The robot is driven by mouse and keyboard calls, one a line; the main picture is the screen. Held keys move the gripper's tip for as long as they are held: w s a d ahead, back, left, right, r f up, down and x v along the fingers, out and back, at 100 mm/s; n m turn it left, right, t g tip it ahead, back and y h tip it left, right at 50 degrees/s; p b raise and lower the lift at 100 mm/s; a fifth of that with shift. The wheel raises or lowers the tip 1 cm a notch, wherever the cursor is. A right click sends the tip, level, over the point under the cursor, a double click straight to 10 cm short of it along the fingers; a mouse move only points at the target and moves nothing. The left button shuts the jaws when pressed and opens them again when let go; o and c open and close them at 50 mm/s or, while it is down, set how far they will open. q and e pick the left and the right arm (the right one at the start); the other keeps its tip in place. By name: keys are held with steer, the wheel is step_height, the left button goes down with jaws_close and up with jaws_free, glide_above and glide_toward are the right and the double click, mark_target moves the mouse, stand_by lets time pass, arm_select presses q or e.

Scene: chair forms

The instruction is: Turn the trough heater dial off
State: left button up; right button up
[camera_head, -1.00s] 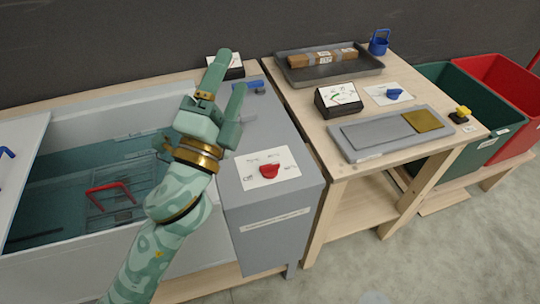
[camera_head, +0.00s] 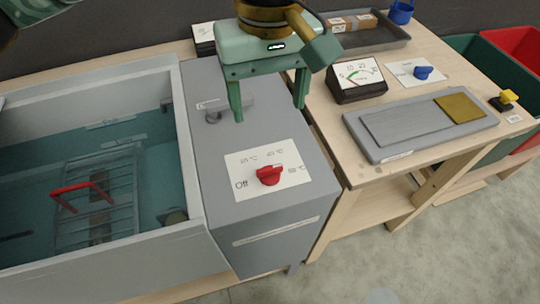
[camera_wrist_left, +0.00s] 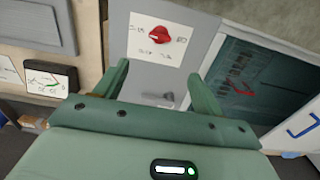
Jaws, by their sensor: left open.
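The red heater dial (camera_head: 269,175) sits on a white plate (camera_head: 245,162) on top of the grey housing beside the trough. The plate reads "Off" at its left and has temperature marks along its top and right. The dial's exact pointing is hard to tell, but it is turned away from "Off". The dial also shows in the left wrist view (camera_wrist_left: 161,36). My left gripper (camera_head: 269,112) points down with its two fingers apart and empty, above the housing and behind the dial, not touching it. Its fingers also show in the left wrist view (camera_wrist_left: 160,74). My right gripper does not show.
The water-filled trough (camera_head: 205,225) with a red-handled rack (camera_head: 82,190) lies left. A small tap-like grey fitting (camera_head: 222,108) stands behind the dial plate. Right is a wooden table with a gauge (camera_head: 358,80), a blue knob (camera_head: 423,72) and a grey plate (camera_head: 380,150).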

mark_target(270, 167)
arm_select(q)
step_height(270, 167, down, 16)
steer(key=b, duration=0.5)
steer(key=shift+r, duration=0.1)
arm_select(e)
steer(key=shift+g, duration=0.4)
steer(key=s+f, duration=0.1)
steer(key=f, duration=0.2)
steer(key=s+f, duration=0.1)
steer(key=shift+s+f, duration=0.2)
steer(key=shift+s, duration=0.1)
arm_select(q)
steer(key=c, duration=1)
